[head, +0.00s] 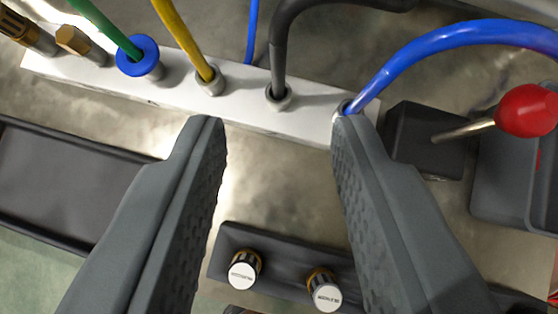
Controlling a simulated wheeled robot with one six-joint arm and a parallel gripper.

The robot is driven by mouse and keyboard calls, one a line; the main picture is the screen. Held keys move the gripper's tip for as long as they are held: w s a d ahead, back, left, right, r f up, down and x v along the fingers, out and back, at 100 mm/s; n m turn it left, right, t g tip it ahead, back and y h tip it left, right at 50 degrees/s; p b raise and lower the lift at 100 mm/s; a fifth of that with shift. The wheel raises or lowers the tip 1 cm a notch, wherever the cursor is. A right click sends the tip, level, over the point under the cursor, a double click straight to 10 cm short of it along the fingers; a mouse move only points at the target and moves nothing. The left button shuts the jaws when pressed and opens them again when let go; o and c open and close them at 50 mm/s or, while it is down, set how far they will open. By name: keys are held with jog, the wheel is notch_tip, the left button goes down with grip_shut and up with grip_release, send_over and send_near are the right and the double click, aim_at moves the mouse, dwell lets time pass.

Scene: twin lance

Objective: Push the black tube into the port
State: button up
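The black tube (277,55) comes down from the top and bends into a silver-ringed port (279,96) on the white block (310,123). Its lower end meets the ring; how deep it sits cannot be told. My gripper (274,118) is open and empty. Its two grey fingers reach up from the bottom, one on each side of the black tube's port in the picture, with the fingertips near the block's front edge. The right fingertip overlaps the foot of the thick blue tube in this view; contact cannot be told.
A yellow tube (180,35), a green tube (97,25) with a blue collar, and a thick blue tube (420,50) share the block. A red-knobbed lever (525,110) stands right. Two knobs (244,269) sit below. A dark tray (70,180) lies left.

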jog(key=shift+v, duration=2.4)
jog(key=s+r+t, duration=0.2)
jog(key=s+t, duration=0.6)
jog(key=s, duration=1.8)
jog(key=shift+s+d+r+n, duration=0.2)
jog(key=shift+s+d+n, duration=0.1)
